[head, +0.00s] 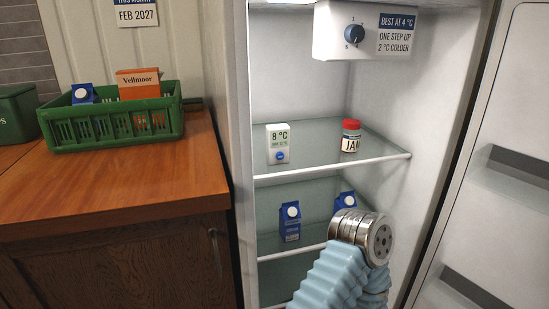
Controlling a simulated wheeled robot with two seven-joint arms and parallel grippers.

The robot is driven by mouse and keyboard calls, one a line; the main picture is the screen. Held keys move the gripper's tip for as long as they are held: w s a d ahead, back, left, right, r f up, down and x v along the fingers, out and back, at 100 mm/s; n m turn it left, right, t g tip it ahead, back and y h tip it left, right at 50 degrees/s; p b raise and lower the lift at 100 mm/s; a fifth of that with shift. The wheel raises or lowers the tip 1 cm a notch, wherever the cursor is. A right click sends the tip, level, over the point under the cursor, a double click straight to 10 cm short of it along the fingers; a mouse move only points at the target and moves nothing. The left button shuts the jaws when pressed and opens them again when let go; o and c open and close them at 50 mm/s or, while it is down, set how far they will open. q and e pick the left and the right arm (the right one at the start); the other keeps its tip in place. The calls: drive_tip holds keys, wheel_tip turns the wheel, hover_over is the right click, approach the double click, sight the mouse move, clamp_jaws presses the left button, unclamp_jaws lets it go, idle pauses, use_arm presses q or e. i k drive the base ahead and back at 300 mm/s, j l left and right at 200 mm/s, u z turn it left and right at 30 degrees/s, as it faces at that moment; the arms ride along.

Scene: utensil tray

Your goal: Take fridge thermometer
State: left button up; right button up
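The fridge thermometer (278,144) is a small white upright block with a display reading 8 °C and a blue round mark below it. It stands on the upper glass shelf (315,160) of the open fridge, near the left wall. Part of my arm, pale blue ribbed sleeve with a silver metal end, rises from the bottom in front of the lower shelf. It is below and to the right of the thermometer and apart from it. No gripper fingers show on it. I see neither gripper.
A red-lidded jar (351,136) marked JAN stands right of the thermometer. Two blue cartons are on the lower shelf, the left one (289,222) clear of my arm. A dial box (352,33) hangs above. A green crate (112,121) sits on the wooden counter (110,190). The fridge door (505,120) is open at right.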

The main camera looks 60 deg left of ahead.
sight(277, 136)
drive_tip(key=u, duration=0.5)
drive_tip(key=l+u, duration=0.1)
drive_tip(key=u, duration=0.4)
drive_tip(key=k+u, duration=0.1)
drive_tip(key=u, duration=0.85)
drive_tip(key=k, duration=0.05)
